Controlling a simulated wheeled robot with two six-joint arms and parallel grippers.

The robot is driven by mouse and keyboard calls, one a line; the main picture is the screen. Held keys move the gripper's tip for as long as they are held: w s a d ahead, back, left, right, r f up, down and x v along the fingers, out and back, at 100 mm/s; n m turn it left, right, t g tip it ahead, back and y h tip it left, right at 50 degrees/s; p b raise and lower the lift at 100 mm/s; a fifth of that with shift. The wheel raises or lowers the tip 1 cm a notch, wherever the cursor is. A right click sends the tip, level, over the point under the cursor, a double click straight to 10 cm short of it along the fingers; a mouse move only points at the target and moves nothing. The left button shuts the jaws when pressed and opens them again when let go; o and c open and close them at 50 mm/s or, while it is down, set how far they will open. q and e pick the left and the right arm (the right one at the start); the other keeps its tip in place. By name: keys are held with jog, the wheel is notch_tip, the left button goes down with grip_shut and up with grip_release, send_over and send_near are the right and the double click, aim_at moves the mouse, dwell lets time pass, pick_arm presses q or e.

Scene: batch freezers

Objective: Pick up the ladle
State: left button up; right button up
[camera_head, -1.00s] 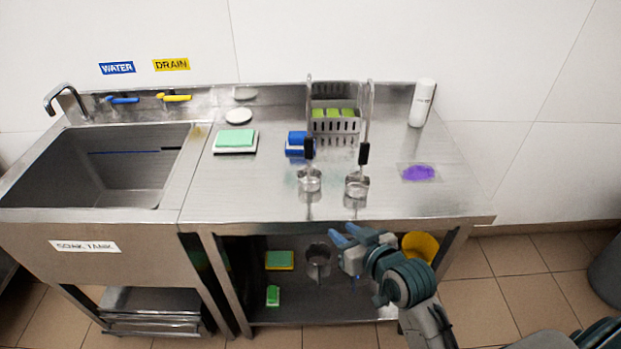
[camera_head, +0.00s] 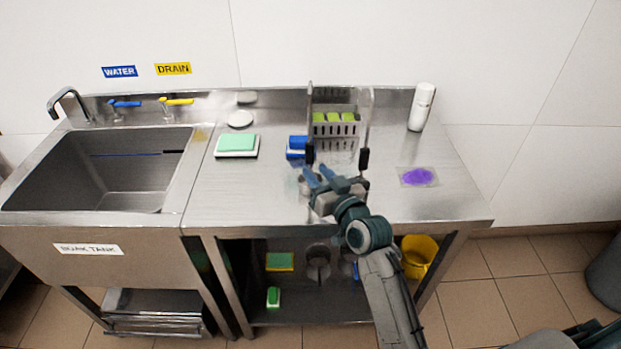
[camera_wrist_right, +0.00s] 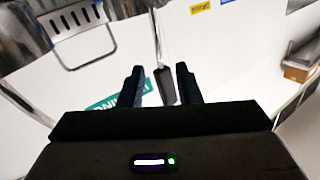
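Two metal ladles with long handles and black grips stand on the steel table in the head view: the left ladle (camera_head: 310,152) and the right ladle (camera_head: 363,158). Their cups are mostly hidden behind my right gripper. My right gripper (camera_head: 319,175) is at the ladles, its blue fingertips close below the left black grip. In the right wrist view my right gripper (camera_wrist_right: 160,84) has its fingers apart, with a black ladle grip (camera_wrist_right: 164,86) showing between them. I cannot tell whether a finger touches it. My left gripper is not in view.
A slotted metal rack (camera_head: 335,128) with green items stands behind the ladles. A blue block (camera_head: 297,147), a green sponge (camera_head: 237,143) on a white base, a purple patch (camera_head: 418,176) and a white bottle (camera_head: 422,107) are around. The sink (camera_head: 120,172) is at left.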

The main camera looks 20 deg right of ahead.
aim_at(310, 164)
jog(key=x, duration=0.2)
jog(key=p+x, duration=0.1)
jog(key=x, duration=0.1)
jog(key=shift+w+f, duration=0.1)
jog(key=shift+f, duration=0.2)
grip_shut()
jog(key=shift+r, duration=0.1)
dwell(1.0)
